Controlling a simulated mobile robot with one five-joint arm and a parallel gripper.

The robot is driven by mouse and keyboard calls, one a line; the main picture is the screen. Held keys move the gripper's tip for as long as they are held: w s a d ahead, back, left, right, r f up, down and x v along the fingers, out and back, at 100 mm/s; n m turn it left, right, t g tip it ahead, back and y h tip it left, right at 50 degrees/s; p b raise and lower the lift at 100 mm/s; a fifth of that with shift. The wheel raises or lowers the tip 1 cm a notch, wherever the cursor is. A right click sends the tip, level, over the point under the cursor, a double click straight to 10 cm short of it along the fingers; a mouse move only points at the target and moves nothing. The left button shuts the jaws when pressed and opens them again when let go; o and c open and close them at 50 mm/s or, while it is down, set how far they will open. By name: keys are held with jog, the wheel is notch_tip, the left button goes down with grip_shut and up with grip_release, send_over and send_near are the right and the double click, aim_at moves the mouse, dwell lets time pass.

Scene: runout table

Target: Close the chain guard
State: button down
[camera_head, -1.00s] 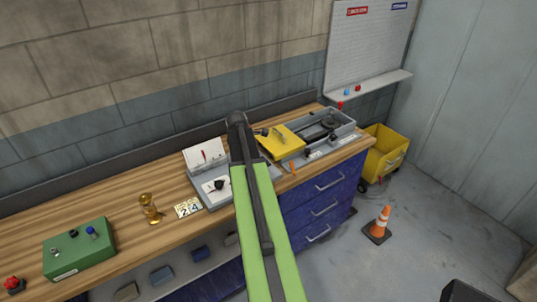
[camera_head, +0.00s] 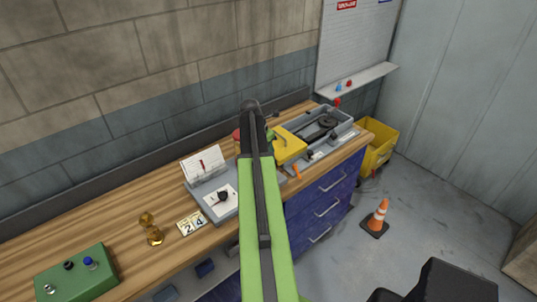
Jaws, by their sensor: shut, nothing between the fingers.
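The yellow chain guard (camera_head: 290,146) stands at the left end of a grey open-topped housing (camera_head: 343,134) on the bench's right part. Dark round parts (camera_head: 327,124) inside the housing lie uncovered to the right of the guard. My green arm rises from the bottom middle. Its black upper end is in front of the bench, just left of the guard in the picture. My gripper's fingers cannot be made out; the arm hides what is behind it. I cannot tell whether anything of mine touches the guard.
A grey unit with a white card (camera_head: 203,165), a number plate (camera_head: 191,223), brass pieces (camera_head: 155,237) and a green box (camera_head: 77,273) are on the bench. A yellow bin (camera_head: 379,148) and an orange cone (camera_head: 377,217) stand on the floor at right.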

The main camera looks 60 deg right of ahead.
jog(key=b+x, duration=0.2)
jog(key=x, duration=0.1)
jog(key=b+x, duration=0.6)
jog(key=shift+w+f, duration=0.3)
jog(key=shift+f, duration=0.1)
jog(key=shift+r, duration=0.1)
jog(key=shift+s+a, duration=0.1)
